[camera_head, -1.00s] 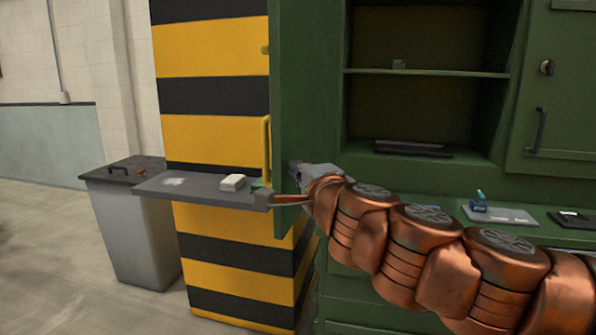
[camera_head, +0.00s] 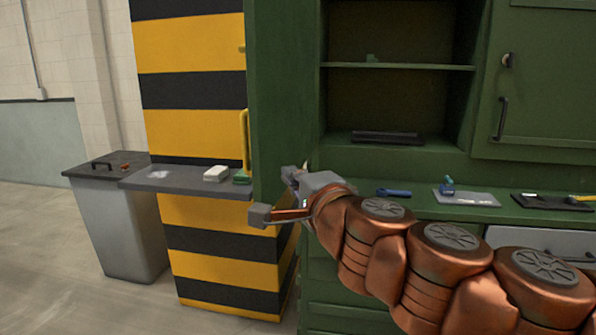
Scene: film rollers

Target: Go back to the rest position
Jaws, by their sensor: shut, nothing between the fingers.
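My gripper (camera_head: 284,198) is shut and empty at the end of my copper-coloured arm. It is in front of the open green cabinet door (camera_head: 280,90), near the door's lower part. I cannot tell whether it touches the door. My arm reaches in from the lower right and hides part of the cabinet front.
The green cabinet (camera_head: 398,165) has open shelves with a black item (camera_head: 388,137). Its worktop holds a blue tool (camera_head: 394,192) and trays. A grey bin (camera_head: 125,225) stands left.

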